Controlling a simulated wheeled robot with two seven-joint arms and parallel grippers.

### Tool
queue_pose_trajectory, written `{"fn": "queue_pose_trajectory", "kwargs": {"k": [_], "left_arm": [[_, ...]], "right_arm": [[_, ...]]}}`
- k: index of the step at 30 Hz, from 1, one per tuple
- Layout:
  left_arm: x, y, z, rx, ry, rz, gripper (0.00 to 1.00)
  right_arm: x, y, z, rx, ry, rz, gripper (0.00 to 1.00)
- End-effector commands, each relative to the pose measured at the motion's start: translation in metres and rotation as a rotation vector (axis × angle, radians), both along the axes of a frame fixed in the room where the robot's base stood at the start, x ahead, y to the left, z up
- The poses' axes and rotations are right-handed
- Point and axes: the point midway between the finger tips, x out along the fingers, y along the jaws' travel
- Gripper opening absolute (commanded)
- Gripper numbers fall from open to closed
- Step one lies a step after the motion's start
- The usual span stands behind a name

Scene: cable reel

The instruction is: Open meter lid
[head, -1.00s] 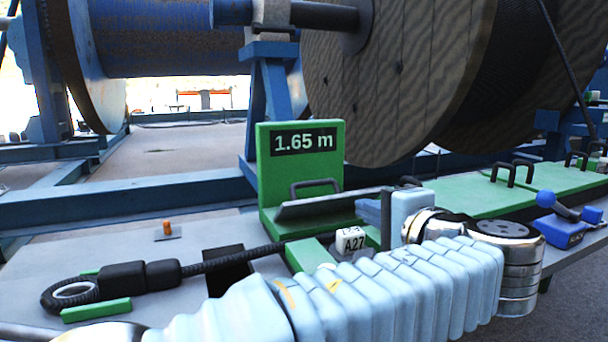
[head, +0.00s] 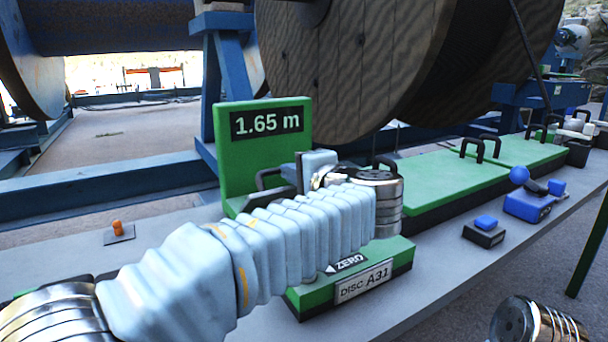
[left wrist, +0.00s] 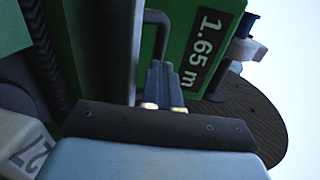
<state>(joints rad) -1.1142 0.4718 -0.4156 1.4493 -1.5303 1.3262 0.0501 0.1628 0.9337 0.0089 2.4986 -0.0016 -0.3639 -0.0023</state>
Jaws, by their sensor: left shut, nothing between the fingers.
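The green meter (head: 232,150) stands upright on the bench, with a black display reading 1.65 m. Its dark handle (head: 262,180) shows just left of my left gripper (head: 303,172) in the head view. My arm hides most of the lid there, so I cannot tell how far it is open. In the left wrist view the left gripper's fingertips (left wrist: 166,75) are together and empty beside the dark handle (left wrist: 157,38). A grey plate (left wrist: 118,50), seemingly the lid, runs along their left. I cannot tell whether they touch either one. My right gripper is out of view.
A black ribbed cable (left wrist: 42,60) shows left of the plate. Green covers (head: 440,185) and a blue lever box (head: 530,205) lie further right. A large wooden reel (head: 350,70) stands behind.

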Motion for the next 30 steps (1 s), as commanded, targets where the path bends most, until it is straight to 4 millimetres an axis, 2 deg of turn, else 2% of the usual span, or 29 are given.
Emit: {"fn": "queue_pose_trajectory", "kwargs": {"k": [5,30], "left_arm": [[0.0061,0.0043,-0.0010,0.000,0.000,0.000,0.00],[0.0074,0.0067,0.0010,-0.013,0.017,0.000,0.00]], "right_arm": [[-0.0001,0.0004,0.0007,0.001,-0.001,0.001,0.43],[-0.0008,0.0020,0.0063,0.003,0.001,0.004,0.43]]}}
